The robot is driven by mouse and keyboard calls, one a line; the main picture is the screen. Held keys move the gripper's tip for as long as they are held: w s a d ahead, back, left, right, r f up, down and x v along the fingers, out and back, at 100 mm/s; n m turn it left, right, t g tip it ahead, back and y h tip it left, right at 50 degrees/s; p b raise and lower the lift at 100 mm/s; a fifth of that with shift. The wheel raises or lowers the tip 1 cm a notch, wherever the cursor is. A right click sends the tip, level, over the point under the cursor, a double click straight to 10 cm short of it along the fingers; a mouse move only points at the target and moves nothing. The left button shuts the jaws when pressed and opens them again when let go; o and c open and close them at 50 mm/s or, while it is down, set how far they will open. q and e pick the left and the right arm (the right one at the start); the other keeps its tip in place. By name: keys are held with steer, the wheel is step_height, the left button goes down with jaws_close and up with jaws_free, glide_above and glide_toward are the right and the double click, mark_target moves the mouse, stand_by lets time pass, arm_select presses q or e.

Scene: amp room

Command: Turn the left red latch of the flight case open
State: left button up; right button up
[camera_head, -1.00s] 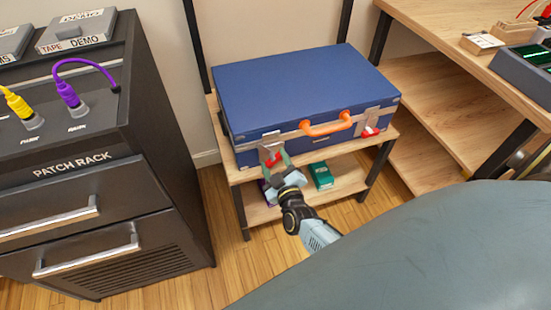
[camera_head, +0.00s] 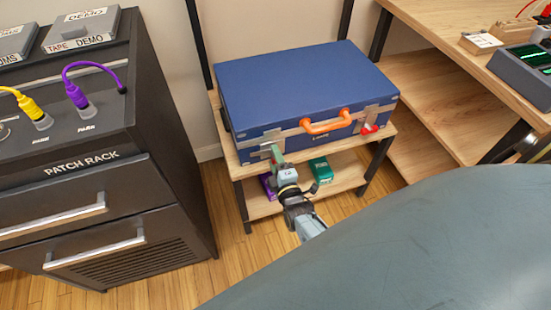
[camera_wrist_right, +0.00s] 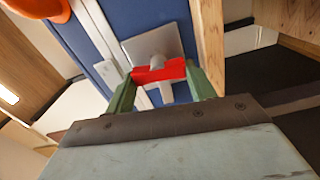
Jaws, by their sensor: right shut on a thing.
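The blue flight case (camera_head: 300,85) lies closed on a wooden shelf stand, with an orange handle (camera_head: 327,126) on its front. My right gripper (camera_head: 277,153) is at the front left of the case, at the left latch. In the right wrist view, the red latch (camera_wrist_right: 158,73) sits on a metal plate (camera_wrist_right: 152,45), and the green fingers (camera_wrist_right: 161,82) of my right gripper are shut on its two ends. In the head view the gripper hides this latch. The right red latch (camera_head: 368,128) shows right of the handle. My left gripper is not in view.
The black patch rack (camera_head: 90,180) with drawer handles stands at the left. A green box (camera_head: 322,171) and a purple box (camera_head: 267,184) lie on the lower shelf (camera_head: 345,172) beneath the case. A wooden desk (camera_head: 440,50) stands at the right.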

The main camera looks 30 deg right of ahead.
steer(key=shift+f+n, duration=0.1)
steer(key=shift+n, duration=0.5)
steer(key=o, duration=1)
